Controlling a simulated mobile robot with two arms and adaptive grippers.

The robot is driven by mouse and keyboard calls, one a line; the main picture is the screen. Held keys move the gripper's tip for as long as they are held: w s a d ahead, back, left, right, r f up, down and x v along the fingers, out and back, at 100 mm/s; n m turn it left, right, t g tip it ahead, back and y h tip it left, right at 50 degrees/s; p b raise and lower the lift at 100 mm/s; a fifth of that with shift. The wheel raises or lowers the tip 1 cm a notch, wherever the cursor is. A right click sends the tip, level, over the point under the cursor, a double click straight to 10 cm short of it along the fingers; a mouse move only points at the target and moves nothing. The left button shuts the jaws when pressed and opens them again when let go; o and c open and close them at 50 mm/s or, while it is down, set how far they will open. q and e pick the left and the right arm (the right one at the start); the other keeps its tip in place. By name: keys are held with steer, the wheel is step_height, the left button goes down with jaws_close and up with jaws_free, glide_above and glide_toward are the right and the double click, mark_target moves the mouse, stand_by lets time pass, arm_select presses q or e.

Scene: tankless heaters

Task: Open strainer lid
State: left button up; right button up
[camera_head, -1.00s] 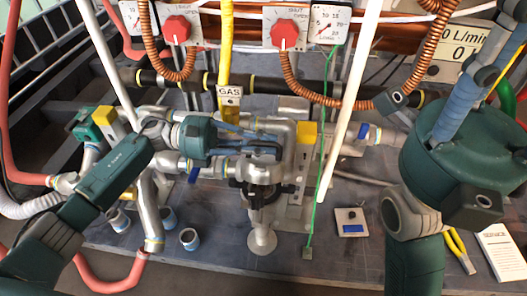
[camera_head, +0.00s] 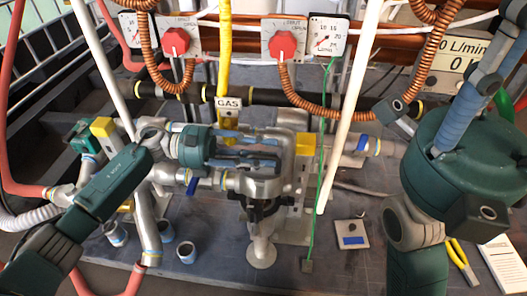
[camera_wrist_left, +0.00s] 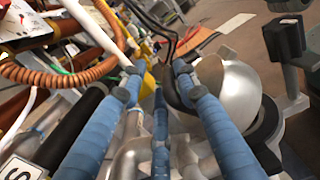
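The strainer (camera_head: 268,185) is a silver pipe body in the middle of the head view, with a black clamp-like part (camera_head: 262,208) below. My left gripper (camera_head: 280,150) comes in from the left, and its blue fingers lie over the top of the silver body. In the left wrist view its fingers (camera_wrist_left: 153,78) are spread apart with nothing clearly between them. A rounded silver dome (camera_wrist_left: 238,92), possibly the lid, lies beside and behind the right finger there. Whether the fingers touch it I cannot tell. My right gripper (camera_head: 490,85) is at the right; its blue fingers point up, away from the strainer.
Red valve knobs (camera_head: 283,44), gauges (camera_head: 327,40) and copper coiled hoses (camera_head: 345,110) stand behind. A white pole (camera_head: 348,110) and a green cord (camera_head: 318,190) run to the strainer's right. Pliers (camera_head: 461,258) and a paper (camera_head: 505,262) lie at the right. Small cups (camera_head: 186,252) stand front left.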

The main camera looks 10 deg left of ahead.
arm_select(q)
steer(key=a, duration=1.2)
steer(key=shift+w+f, duration=0.1)
